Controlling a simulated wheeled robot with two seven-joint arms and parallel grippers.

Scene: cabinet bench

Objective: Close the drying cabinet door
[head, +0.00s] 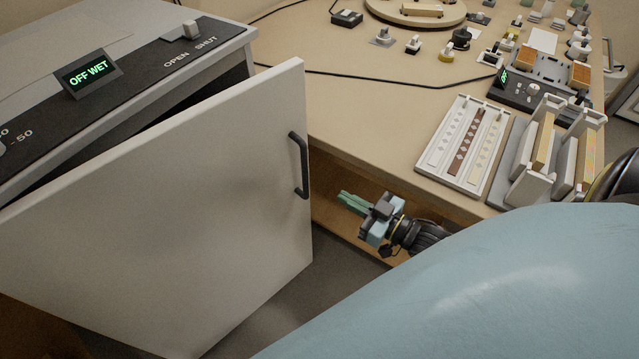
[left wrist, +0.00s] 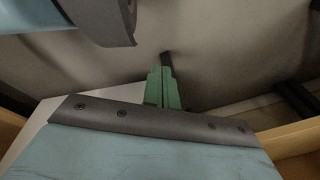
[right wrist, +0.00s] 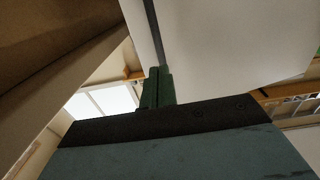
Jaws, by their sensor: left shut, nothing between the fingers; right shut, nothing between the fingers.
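The drying cabinet door (head: 170,200) is a pale flat panel standing open, swung out from the cabinet (head: 200,85). Its dark handle (head: 301,165) is on the outer face near the free edge. My right gripper (head: 342,197) is shut and empty, just right of the free edge and below the handle, its green fingers pointing toward the door. Whether it touches the door I cannot tell. In the right wrist view its closed fingers (right wrist: 157,87) show before a pale panel. My left gripper (left wrist: 163,88) is shut and empty in the left wrist view; the head view does not show it.
The cabinet top has a display (head: 88,73) reading OFF WET and an OPEN/SHUT switch (head: 191,30). The wooden bench (head: 375,130) at right holds a white tray (head: 433,158), racks and several small parts. A black cable crosses it. My pale blue body part covers the lower right.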

